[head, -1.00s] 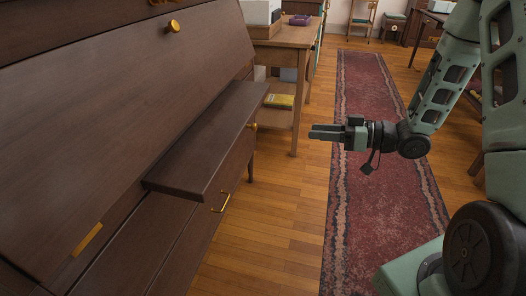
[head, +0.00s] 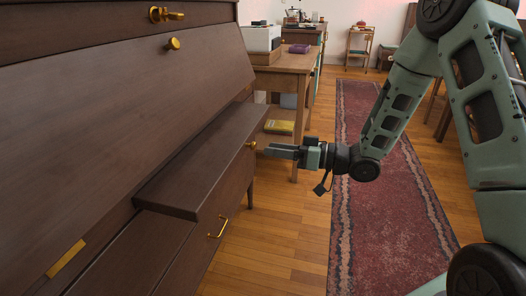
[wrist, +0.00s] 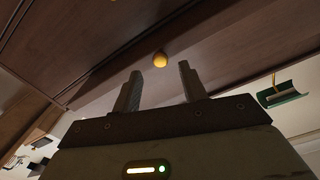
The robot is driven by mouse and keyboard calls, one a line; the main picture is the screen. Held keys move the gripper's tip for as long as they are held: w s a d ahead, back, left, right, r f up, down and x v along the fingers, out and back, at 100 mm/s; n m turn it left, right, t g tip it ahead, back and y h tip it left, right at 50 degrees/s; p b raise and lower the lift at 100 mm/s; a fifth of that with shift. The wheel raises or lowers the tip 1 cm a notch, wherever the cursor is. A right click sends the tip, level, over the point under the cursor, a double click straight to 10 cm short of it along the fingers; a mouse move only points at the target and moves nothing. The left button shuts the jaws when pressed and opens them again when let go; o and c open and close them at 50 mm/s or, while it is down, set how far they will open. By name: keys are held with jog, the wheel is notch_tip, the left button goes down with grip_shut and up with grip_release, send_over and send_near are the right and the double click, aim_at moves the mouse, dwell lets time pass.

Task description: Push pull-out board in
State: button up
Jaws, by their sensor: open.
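The pull-out board (head: 195,165) is a dark brown wooden slab sticking out of the sloped-front desk (head: 110,110). A small brass knob (head: 251,145) shows by the far end of its front edge. My gripper (head: 268,151) is level, pointing left toward the knob, just right of the board's front edge. In the wrist view, the round knob (wrist: 160,59) appears ahead, between the two spread fingers (wrist: 159,85). The jaws are open and empty. A small gap seems to remain between the fingertips and the knob; contact is not visible.
A brass drawer handle (head: 218,229) sits lower on the desk front. A red patterned rug (head: 385,190) lies right; the wooden floor (head: 290,225) between is clear.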

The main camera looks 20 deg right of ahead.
aim_at(214, 140)
jog(key=shift+x, duration=1.95)
grip_shut()
jog(key=shift+w+a, duration=0.15)
jog(key=shift+a, duration=0.1)
jog(key=p+x, duration=0.1)
jog(key=x, duration=1.1)
jog(key=shift+w+a, duration=0.25)
grip_release()
jog(key=shift+a, duration=0.15)
